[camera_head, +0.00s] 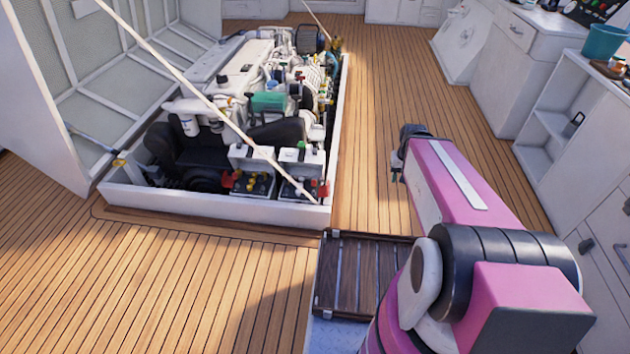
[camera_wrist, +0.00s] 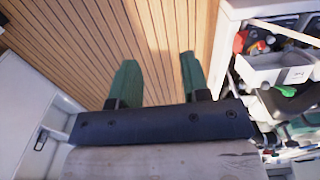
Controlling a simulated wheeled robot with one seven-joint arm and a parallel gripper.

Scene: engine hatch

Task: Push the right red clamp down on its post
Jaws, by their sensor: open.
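The right red clamp (camera_head: 323,190) is at the front right corner of the engine hatch, beside the right battery (camera_head: 291,190). It is too small to tell how it sits on its post. A red part (camera_wrist: 240,41), seemingly this clamp, shows in the wrist view by the hatch edge. Another red clamp (camera_head: 227,181) is at the left battery. My gripper (camera_wrist: 158,60) is open and empty, its two green fingers apart above the deck, to the side of the hatch. In the head view my gripper (camera_head: 400,160) is right of the hatch, mostly hidden behind my arm.
The raised hatch lid (camera_head: 95,75) stands at the left. A white rod (camera_head: 200,92) slants across the hatch opening to its front right corner. The white hatch rim (camera_head: 215,208) borders the engine. White cabinets (camera_head: 585,130) line the right side. Plank deck (camera_head: 375,80) between is clear.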

